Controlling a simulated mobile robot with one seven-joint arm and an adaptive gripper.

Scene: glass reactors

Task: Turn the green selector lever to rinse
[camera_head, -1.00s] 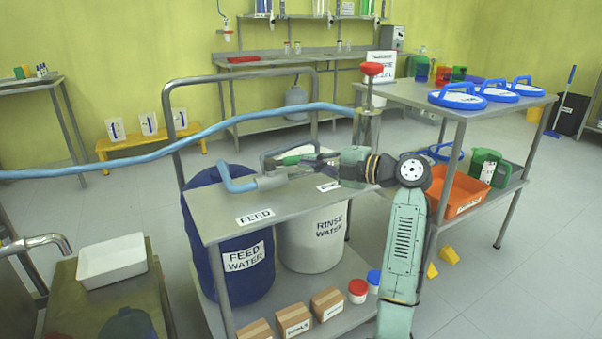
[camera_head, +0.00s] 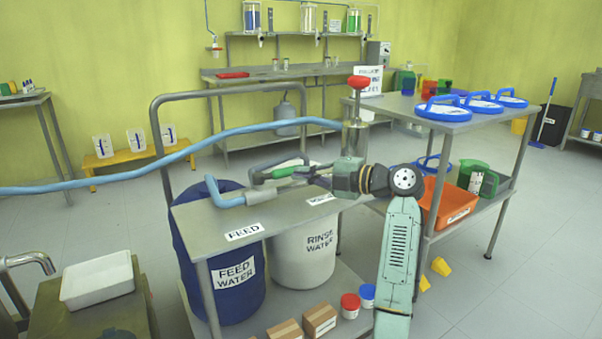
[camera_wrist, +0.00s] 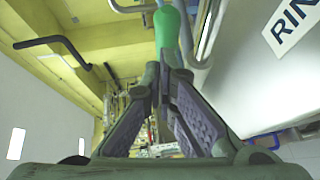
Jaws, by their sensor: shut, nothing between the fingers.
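The green selector lever (camera_head: 283,172) sits above the steel cart top, between the FEED label (camera_head: 244,231) and the RINSE label (camera_head: 322,198). It points left in the head view, away from the RINSE label. My gripper (camera_head: 262,177) reaches in from the right, low over the cart top and close beside the lever. In the wrist view the green lever (camera_wrist: 167,28) is just beyond my fingertips (camera_wrist: 166,66), which are together with nothing between them. Whether they touch the lever I cannot tell. The lever's pivot is hidden.
A blue pipe elbow (camera_head: 228,197) stands left of the lever. The cart's rear rail and a steel cylinder with a red knob (camera_head: 359,82) stand behind. A blue hose (camera_head: 200,148) crosses the back. The feed drum (camera_head: 235,275) and rinse drum (camera_head: 303,255) stand under the top.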

